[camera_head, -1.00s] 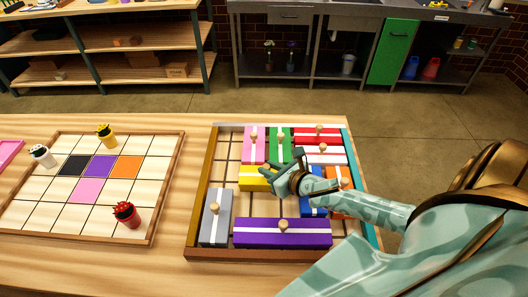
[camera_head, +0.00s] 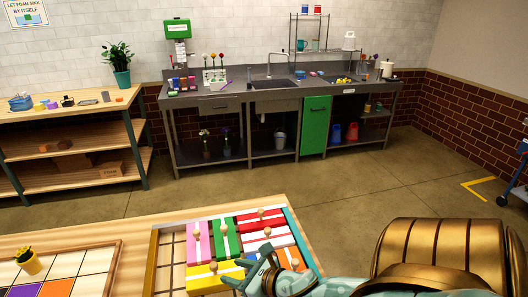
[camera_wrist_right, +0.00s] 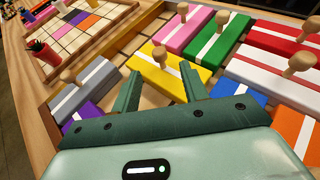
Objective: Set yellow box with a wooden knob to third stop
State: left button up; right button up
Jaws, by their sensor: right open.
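The yellow box (camera_head: 203,284) with a white stripe and a wooden knob (camera_head: 213,267) lies in the sliding-block tray (camera_head: 153,262), just in front of the pink box. The bottom of the head view cuts off its front. It also shows in the right wrist view (camera_wrist_right: 148,71), with its knob (camera_wrist_right: 160,56) just beyond and between the fingertips. My right gripper (camera_head: 246,268) is open and empty, to the right of the yellow box in the head view. In the wrist view the fingers (camera_wrist_right: 160,72) appear apart from the knob. My left gripper is out of view.
The pink box (camera_head: 197,241), green box (camera_head: 225,236) and red box (camera_head: 261,219) lie at the tray's back. A grey box (camera_wrist_right: 84,88) and a blue box (camera_wrist_right: 247,94) are nearby. Bare tray floor shows left of the yellow box. A tile board (camera_head: 100,264) stands left.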

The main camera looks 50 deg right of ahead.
jog(key=v, duration=0.9)
jog(key=shift+s, duration=0.15)
jog(key=shift+p, duration=0.3)
